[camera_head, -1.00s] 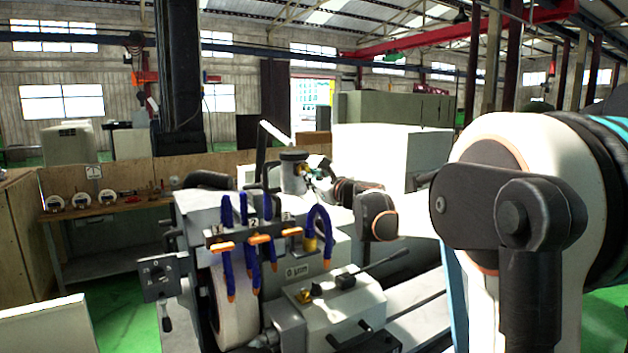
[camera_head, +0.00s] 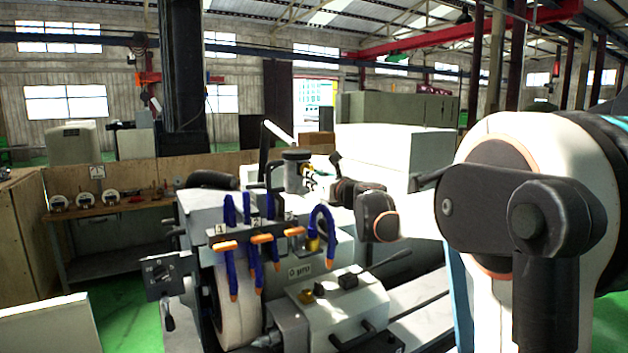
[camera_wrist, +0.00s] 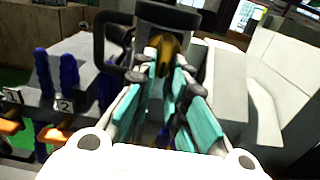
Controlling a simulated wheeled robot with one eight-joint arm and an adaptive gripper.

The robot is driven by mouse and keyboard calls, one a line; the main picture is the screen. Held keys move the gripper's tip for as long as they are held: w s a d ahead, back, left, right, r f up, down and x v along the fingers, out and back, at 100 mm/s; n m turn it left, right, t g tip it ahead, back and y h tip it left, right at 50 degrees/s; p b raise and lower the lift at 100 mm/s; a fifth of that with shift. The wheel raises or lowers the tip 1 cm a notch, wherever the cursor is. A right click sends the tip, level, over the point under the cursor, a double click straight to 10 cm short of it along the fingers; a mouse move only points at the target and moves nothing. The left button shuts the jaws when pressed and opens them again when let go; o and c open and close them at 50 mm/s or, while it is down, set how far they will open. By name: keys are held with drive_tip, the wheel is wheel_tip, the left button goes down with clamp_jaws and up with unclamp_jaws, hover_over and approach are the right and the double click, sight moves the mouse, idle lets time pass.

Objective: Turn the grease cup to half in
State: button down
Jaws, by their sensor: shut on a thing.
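The grease cup (camera_wrist: 166,48) is a brass-coloured rounded piece in the wrist view, at the top centre. The tips of my gripper (camera_wrist: 163,62), with teal pads along its fingers, are closed around it. Its lower part is hidden between the fingers. In the head view my gripper (camera_head: 316,176) reaches in from the right to the top of the grinder (camera_head: 345,300), beside a dark-capped grey cylinder (camera_head: 294,170). There the cup is too small and covered to make out.
Blue coolant hoses (camera_head: 257,240) with orange taps stand in front of my gripper on the grinder. A dark handle-like frame (camera_wrist: 113,40) is close to the fingers in the wrist view. A bench with gauges (camera_head: 110,215) stands behind at the left.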

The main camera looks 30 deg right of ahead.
drive_tip(key=shift+f, duration=0.1)
drive_tip(key=c, duration=1.6)
unclamp_jaws()
drive_tip(key=shift+s, duration=0.15)
drive_tip(key=s, duration=1.1)
drive_tip(key=shift+s+d, duration=0.15)
drive_tip(key=shift+s, duration=0.2)
